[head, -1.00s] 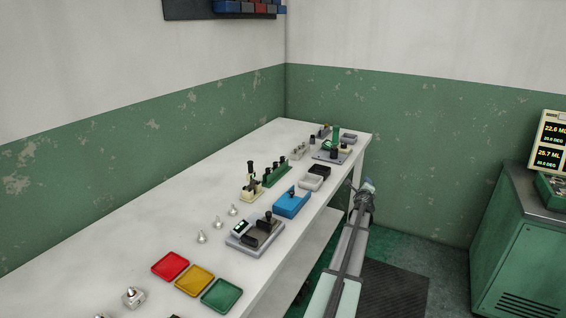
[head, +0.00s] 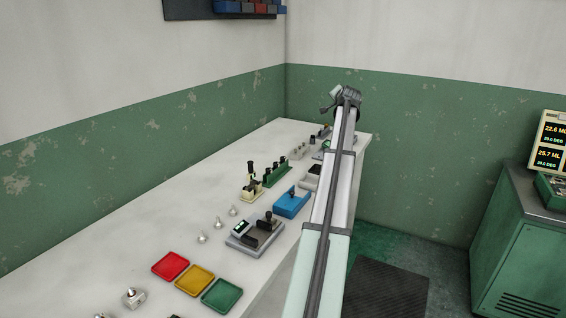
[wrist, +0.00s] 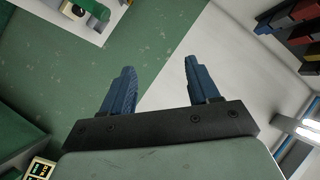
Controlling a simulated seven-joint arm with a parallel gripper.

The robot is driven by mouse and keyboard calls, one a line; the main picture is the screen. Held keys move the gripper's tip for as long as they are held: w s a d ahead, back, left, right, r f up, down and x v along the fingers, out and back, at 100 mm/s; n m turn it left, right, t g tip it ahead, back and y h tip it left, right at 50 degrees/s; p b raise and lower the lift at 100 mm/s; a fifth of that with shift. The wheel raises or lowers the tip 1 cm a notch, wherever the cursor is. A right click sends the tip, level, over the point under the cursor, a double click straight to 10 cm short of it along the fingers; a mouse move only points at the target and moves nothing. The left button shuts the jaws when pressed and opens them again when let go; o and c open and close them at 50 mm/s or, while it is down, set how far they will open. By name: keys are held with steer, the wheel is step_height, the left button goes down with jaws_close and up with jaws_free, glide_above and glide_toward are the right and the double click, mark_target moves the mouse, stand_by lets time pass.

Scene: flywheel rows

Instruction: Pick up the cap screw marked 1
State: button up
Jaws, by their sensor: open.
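No number mark is readable, so I cannot tell which piece is the cap screw marked 1. Small upright pieces stand in a green rack (head: 273,181), a cream rack (head: 252,193) and a grey rack (head: 298,153) on the bench. My gripper shows in the wrist view (wrist: 158,80) with its two blue fingers wide apart and nothing between them. In the head view my arm reaches up over the bench's far right end, with its end raised against the green wall. The fingers are not clear there.
The white bench (head: 130,245) also holds red (head: 170,265), yellow (head: 194,279) and green (head: 222,295) trays, a blue block (head: 292,203), a grey device (head: 250,238) and several small silver pieces (head: 217,223). A green cabinet (head: 520,250) stands at right. The bench's left side is clear.

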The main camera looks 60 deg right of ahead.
steer(key=w+f+n+y, duration=0.2)
steer(key=w+f+y, duration=0.1)
steer(key=w, duration=0.4)
steer(key=n+g+y, duration=0.2)
steer(key=g+y, duration=0.5)
glide_toward(283, 159)
steer(key=x, duration=0.5)
steer(key=shift+w+a+f, duration=0.2)
steer(key=shift+f, duration=0.2)
steer(key=shift+d+x, duration=0.2)
steer(key=shift+x, duration=0.7)
steer(key=shift+d+x, duration=0.2)
steer(key=shift+x, duration=0.65)
steer(key=shift+d+x, duration=0.2)
steer(key=shift+x, duration=0.7)
steer(key=shift+w+r, duration=0.15)
jaws_close()
steer(key=shift+r, duration=0.1)
